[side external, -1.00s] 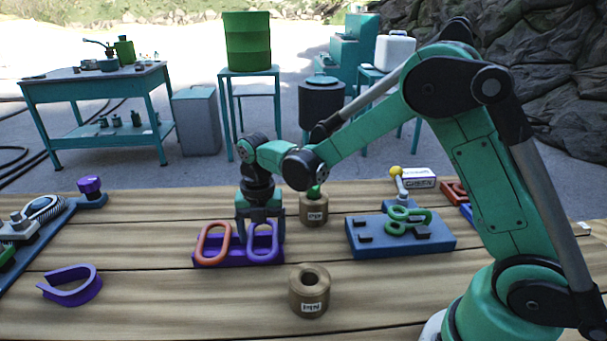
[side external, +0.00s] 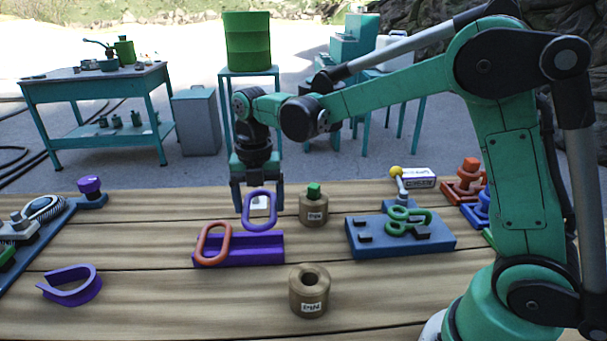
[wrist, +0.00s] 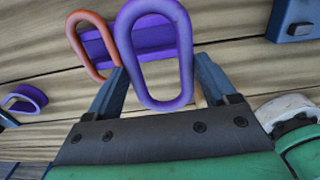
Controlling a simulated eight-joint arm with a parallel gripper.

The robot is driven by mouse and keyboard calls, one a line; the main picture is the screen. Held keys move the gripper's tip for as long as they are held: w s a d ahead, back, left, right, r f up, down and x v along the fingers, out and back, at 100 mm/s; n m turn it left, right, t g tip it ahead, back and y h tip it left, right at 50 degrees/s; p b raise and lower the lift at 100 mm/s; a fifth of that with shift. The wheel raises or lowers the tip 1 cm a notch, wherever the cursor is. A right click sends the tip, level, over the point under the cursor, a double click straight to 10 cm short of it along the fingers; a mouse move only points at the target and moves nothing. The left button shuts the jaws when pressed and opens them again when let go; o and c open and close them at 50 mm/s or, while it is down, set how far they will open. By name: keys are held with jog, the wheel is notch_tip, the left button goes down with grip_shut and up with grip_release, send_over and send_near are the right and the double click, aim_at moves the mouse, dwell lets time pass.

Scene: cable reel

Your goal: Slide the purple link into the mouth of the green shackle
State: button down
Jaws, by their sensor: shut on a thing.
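The purple link (side external: 260,210) is an oval ring held upright in my gripper (side external: 258,205), above the purple rack. In the wrist view the purple link (wrist: 154,55) stands between the two fingers of my gripper (wrist: 165,85), which are shut on it. The green shackle (side external: 407,218) lies on the blue block (side external: 440,235) to the right of the rack. It looks like a set of green loops, and I cannot make out its mouth. The shackle is not visible in the wrist view.
An orange link (side external: 213,243) leans in the purple rack (side external: 262,247). A tan cylinder with a green top (side external: 314,207) stands between rack and blue block; another tan cylinder (side external: 309,290) stands in front. A purple U-shaped piece (side external: 70,287) lies at left. A yellow-knobbed lever (side external: 397,175) rises behind the block.

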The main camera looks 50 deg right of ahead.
jog(key=s+d+m, duration=1)
jog(key=d+m, duration=0.1)
jog(key=m, duration=0.7)
jog(key=shift+w+a+f, duration=0.1)
jog(key=shift+w+f, duration=0.05)
jog(key=shift+f, duration=1.15)
jog(key=shift+w+a+f, duration=0.1)
jog(key=shift+w+f, duration=0.05)
jog(key=shift+f, duration=1.1)
jog(key=shift+s+d+f, duration=0.1)
jog(key=shift+s+d, duration=0.1)
jog(key=shift+d, duration=0.05)
jog(key=shift+s+d, duration=2.65)
jog(key=shift+s, duration=0.1)
jog(key=shift+f, duration=0.2)
grip_release()
